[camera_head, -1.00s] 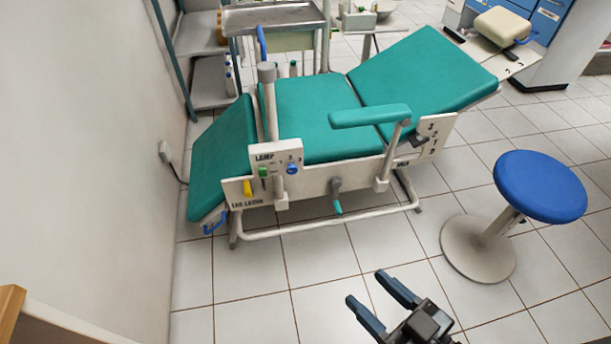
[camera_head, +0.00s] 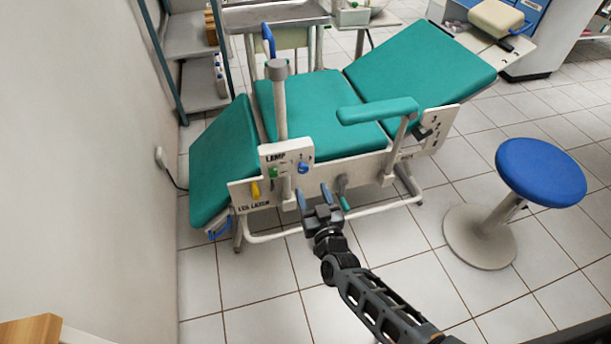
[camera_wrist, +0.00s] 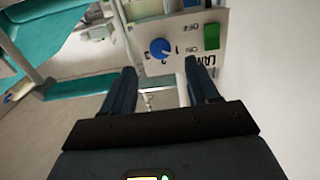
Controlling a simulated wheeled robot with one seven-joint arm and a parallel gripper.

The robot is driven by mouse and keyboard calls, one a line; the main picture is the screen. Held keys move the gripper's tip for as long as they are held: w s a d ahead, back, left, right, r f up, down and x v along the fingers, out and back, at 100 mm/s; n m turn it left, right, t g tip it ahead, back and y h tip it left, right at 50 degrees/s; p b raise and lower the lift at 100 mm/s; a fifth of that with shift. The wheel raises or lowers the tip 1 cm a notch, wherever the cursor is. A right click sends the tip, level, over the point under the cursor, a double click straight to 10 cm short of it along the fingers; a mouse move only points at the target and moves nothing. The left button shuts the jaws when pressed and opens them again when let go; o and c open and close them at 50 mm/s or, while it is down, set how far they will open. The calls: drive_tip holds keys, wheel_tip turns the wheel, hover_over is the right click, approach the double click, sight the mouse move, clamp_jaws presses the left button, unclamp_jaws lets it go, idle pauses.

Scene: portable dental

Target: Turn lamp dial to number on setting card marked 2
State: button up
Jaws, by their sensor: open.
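The lamp panel (camera_head: 270,153) is a white plate marked LAMP on the near side of the green dental chair. Its blue round dial (camera_head: 303,168) sits at the panel's right, with small numbers around it. In the wrist view the dial (camera_wrist: 161,48) appears upside down, with 1, 2 and 3 near it; I cannot tell which number it points at. My gripper (camera_head: 313,193) is open and empty, just below and in front of the dial, apart from it. In the wrist view the dial shows beyond and between the fingertips (camera_wrist: 160,68).
A green switch (camera_head: 273,173) is left of the dial, and a yellow lever (camera_head: 255,190) is lower left. A teal-tipped lever (camera_head: 343,190) is close right of my gripper. A post (camera_head: 280,105) rises behind the panel. A blue stool (camera_head: 540,180) stands right; the floor between is clear.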

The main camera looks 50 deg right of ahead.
sight(303, 171)
drive_tip(key=x, duration=0.6)
drive_tip(key=shift+w+d, duration=0.25)
drive_tip(key=shift+w, duration=0.05)
drive_tip(key=c, duration=1)
drive_tip(key=shift+m+b, duration=0.4)
drive_tip(key=m+b, duration=0.2)
drive_tip(key=m, duration=0.2)
drive_tip(key=shift+a+f+m, duration=0.1)
drive_tip(key=shift+m, duration=0.2)
drive_tip(key=m+b, duration=0.2)
drive_tip(key=m, duration=0.4)
drive_tip(key=shift+m, duration=0.3)
